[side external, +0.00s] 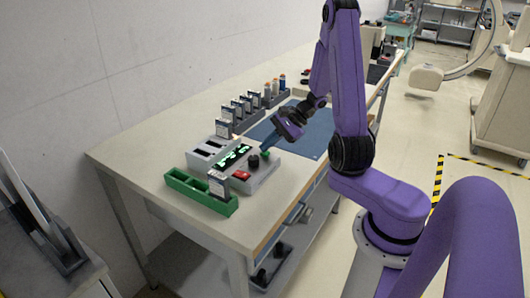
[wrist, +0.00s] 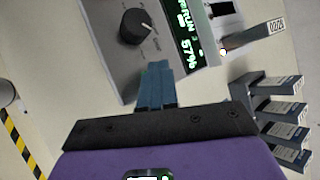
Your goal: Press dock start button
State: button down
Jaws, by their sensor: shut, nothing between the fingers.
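The dock (side external: 262,178) is a grey box on the bench with a lit green display (side external: 233,156), a black knob (side external: 253,161) and a red button (side external: 241,175). A small green spot, perhaps the start button, shows at my fingertips in the side view. My gripper (side external: 267,149) is shut and empty, pointing down at the dock's panel. In the wrist view the blue fingertips (wrist: 157,68) lie over the panel beside the knob (wrist: 136,26) and hide what is beneath. The display (wrist: 190,35) appears to read RUN and 57%. I cannot tell whether the fingertips touch.
A green tray (side external: 226,207) with one upright module (side external: 218,184) stands at the near bench edge. A grey slotted holder (side external: 196,160) adjoins the dock. Behind is a rack with several modules (side external: 237,106). A blue mat (side external: 316,132) lies right of the dock.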

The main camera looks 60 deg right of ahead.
jog(key=shift+r, duration=0.75)
jog(key=shift+r, duration=2.5)
jog(key=shift+r, duration=0.1)
notch_tip(320, 180, up, 7)
send_over(268, 152)
jog(key=shift+s, duration=0.1)
jog(key=d+r, duration=0.2)
jog(key=d, duration=0.7)
jog(key=shift+s+r, duration=0.2)
jog(key=shift+r, duration=0.2)
jog(key=shift+a, duration=0.1)
